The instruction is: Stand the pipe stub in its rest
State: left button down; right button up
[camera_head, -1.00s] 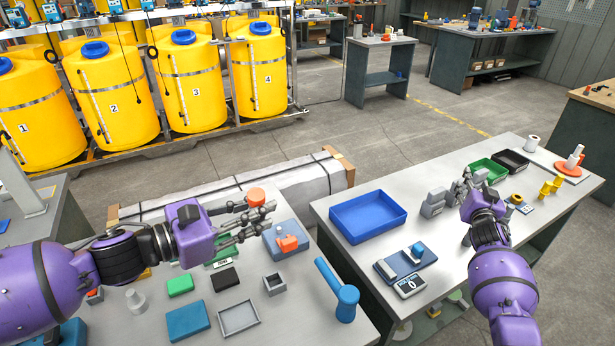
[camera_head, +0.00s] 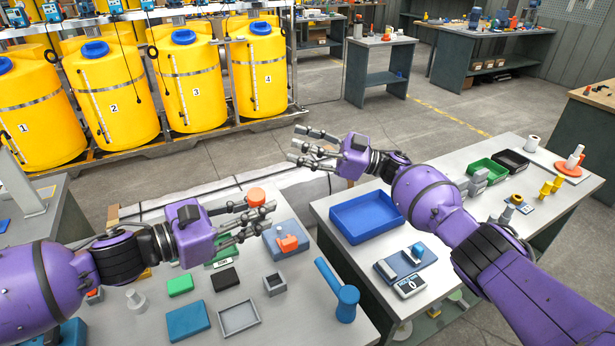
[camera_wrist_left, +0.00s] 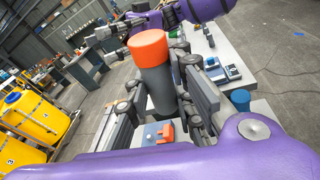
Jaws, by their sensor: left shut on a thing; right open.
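The pipe stub, a dark grey cylinder with an orange top end (camera_head: 256,196), is in my left gripper (camera_head: 262,218), held above the near left bench. In the left wrist view the stub (camera_wrist_left: 153,88) stands between the fingers, orange end up.
Near the holder are a blue plate with an orange block (camera_head: 287,243), a grey tray (camera_head: 239,318), a green block (camera_head: 180,285) and a tall blue tilted-handled piece (camera_head: 346,300). A blue bin (camera_head: 367,217) stands on the right bench. Yellow tanks stand behind.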

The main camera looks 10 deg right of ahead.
jog(key=s+a+n+g+h, duration=0.1)
jog(key=s+a+n+g, duration=0.2)
jog(key=s+n+g, duration=0.35)
jog(key=n+g+h, duration=0.2)
jog(key=g+h, duration=0.2)
jog(key=g, duration=0.4)
send_near(256, 202)
jog(key=shift+m, duration=0.25)
jog(key=s+a, duration=0.1)
jog(key=a, duration=0.2)
jog(key=s+a+f, duration=0.1)
jog(key=a, duration=0.1)
jog(key=s+a, duration=0.1)
jog(key=a, duration=0.2)
jog(key=shift+s+a+f, duration=0.1)
jog(key=shift+a+f, duration=0.25)
grip_shut()
pick_arm(q)
jog(key=c, duration=1.4)
grip_release()
jog(key=shift+c, duration=0.2)
